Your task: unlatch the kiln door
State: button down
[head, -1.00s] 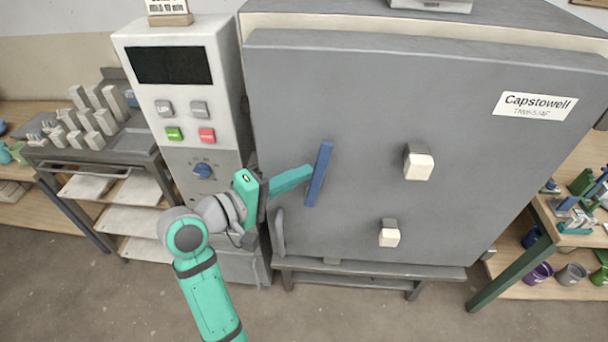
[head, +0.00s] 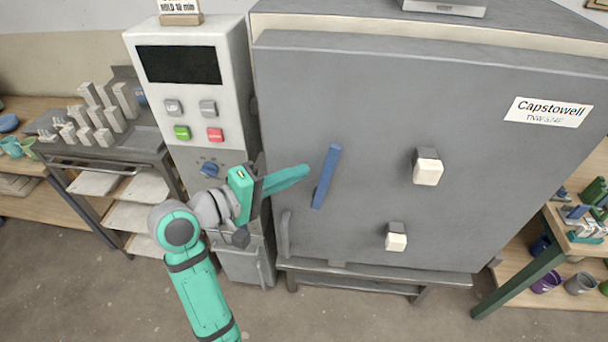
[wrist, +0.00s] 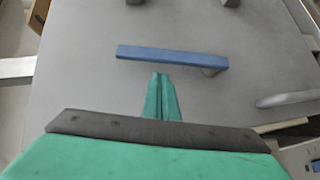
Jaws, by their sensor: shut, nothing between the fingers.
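The kiln door (head: 375,110) is a large grey panel and looks closed. A blue latch lever (head: 326,177) stands on its left part, nearly upright with its top tilted slightly right. In the wrist view the lever (wrist: 172,57) lies across the picture ahead of the fingers. My gripper (head: 304,171) is teal, shut and empty, with its fingertips just left of the lever. In the wrist view the fingertips (wrist: 160,78) point at the lever's side. A small gap seems to show, but contact is hard to judge. A grey door handle (head: 285,233) sits below left.
A white control cabinet (head: 190,100) with buttons and a blue knob (head: 209,170) stands left of the kiln. Two pale plugs (head: 428,171) stick out from the door. A rack with trays (head: 108,160) is at left, and shelves with buckets (head: 545,285) are at right. The front floor is clear.

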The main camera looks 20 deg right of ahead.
jog(key=v, duration=1.1)
jog(key=shift+w+a, duration=0.15)
jog(key=shift+w, duration=0.25)
jog(key=shift+f, duration=0.2)
